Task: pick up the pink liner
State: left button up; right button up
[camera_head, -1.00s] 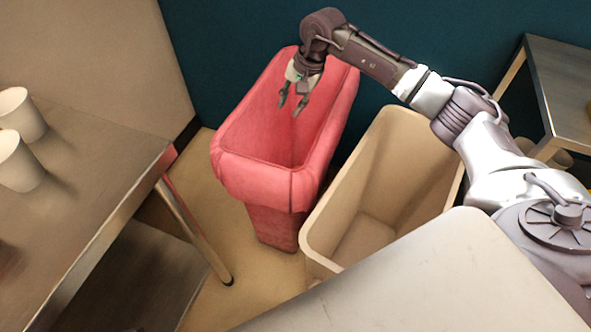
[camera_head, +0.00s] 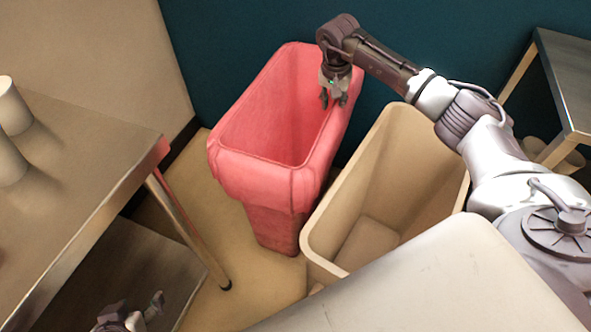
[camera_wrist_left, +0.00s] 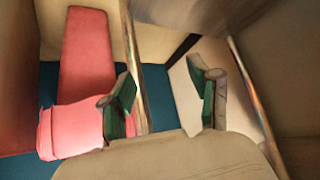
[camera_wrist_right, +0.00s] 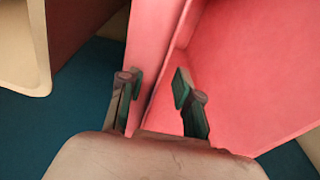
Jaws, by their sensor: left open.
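The pink liner (camera_head: 268,205) is a tall, open-topped pink bin shape standing on the floor by the teal wall. My right gripper (camera_head: 334,98) points down at its right rim. In the right wrist view, the right gripper (camera_wrist_right: 154,82) is open, with the liner's pink wall (camera_wrist_right: 158,62) showing between its fingers; I cannot tell whether they touch it. My left gripper (camera_head: 145,312) is low at the bottom left, partly cut off by the frame. In the left wrist view, the left gripper (camera_wrist_left: 163,76) is open and empty, with the liner (camera_wrist_left: 84,62) to the left.
A beige bin (camera_head: 318,232) stands close to the liner's right. A metal table (camera_head: 85,175) with white cups (camera_head: 12,108) is at left, its leg (camera_head: 190,232) near the liner. Another metal table (camera_head: 566,85) is at the right. Some floor in front of the liner is clear.

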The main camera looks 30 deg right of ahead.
aim_at(332, 122)
notch_tip(332, 122, down, 4)
jog(key=shift+d+f+b, duration=0.1)
jog(key=shift+f+b, duration=0.1)
jog(key=shift+b, duration=0.35)
jog(key=shift+w+f, duration=0.1)
jog(key=shift+f, duration=0.1)
pick_arm(q)
jog(key=w+d+r+t+h, duration=0.1)
jog(key=w+d+r+t, duration=0.1)
jog(key=w+r+t, duration=0.1)
jog(key=shift+w+r+t, duration=0.3)
jog(key=shift+w+r, duration=0.15)
jog(key=shift+w, duration=0.5)
pick_arm(e)
grip_shut()
